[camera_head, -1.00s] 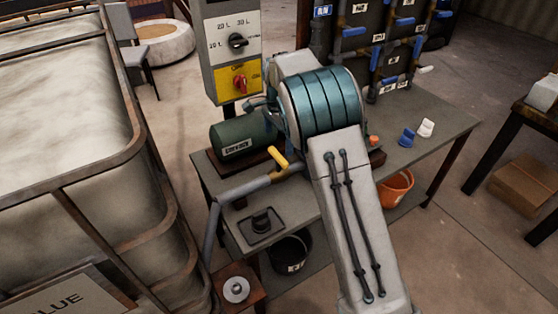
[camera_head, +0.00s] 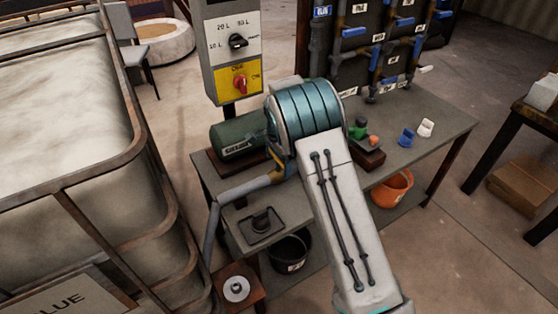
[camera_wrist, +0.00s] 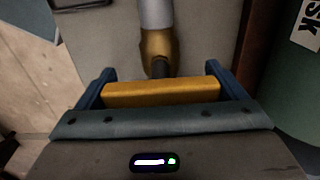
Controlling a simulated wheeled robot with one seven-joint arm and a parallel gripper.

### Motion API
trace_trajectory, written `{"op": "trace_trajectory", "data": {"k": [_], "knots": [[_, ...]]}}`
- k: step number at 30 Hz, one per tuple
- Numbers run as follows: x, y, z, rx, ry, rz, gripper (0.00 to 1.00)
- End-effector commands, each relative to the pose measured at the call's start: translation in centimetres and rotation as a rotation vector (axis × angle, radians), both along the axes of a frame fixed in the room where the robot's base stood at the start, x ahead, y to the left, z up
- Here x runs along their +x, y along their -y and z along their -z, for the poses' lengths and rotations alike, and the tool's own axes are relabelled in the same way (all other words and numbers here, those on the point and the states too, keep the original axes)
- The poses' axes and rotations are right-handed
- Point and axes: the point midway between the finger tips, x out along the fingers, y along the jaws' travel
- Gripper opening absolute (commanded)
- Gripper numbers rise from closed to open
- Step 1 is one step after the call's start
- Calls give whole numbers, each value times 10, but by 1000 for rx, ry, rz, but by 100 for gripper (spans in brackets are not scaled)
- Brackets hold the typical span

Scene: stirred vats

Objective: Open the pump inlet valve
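The pump inlet valve has a yellow handle (camera_wrist: 160,93) and a brass body (camera_wrist: 158,46) on a grey pipe (camera_wrist: 155,12) in the wrist view. My gripper (camera_wrist: 160,84) has its two blue fingers spread wide, one at each end of the handle. The handle lies crosswise between them, close to the palm; whether the fingers press on it I cannot tell. In the head view my arm hides the handle and most of my gripper. The inlet pipe (camera_head: 245,186) and part of the brass fitting (camera_head: 279,172) show left of my arm.
The green pump motor (camera_head: 238,138) sits on the bench (camera_head: 432,125), just behind the valve. A control box (camera_head: 232,50) stands behind it. A large caged tank (camera_head: 70,110) is at left. Blue-handled pipework (camera_head: 375,40) stands at the back right.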

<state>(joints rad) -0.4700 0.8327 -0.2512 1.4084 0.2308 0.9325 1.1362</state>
Motion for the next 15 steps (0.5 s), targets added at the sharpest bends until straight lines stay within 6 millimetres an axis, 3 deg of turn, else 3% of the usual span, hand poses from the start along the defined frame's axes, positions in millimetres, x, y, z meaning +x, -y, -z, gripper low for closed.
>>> {"op": "trace_trajectory", "data": {"k": [15], "knots": [[2,0,-1,2,6,-83,68]]}}
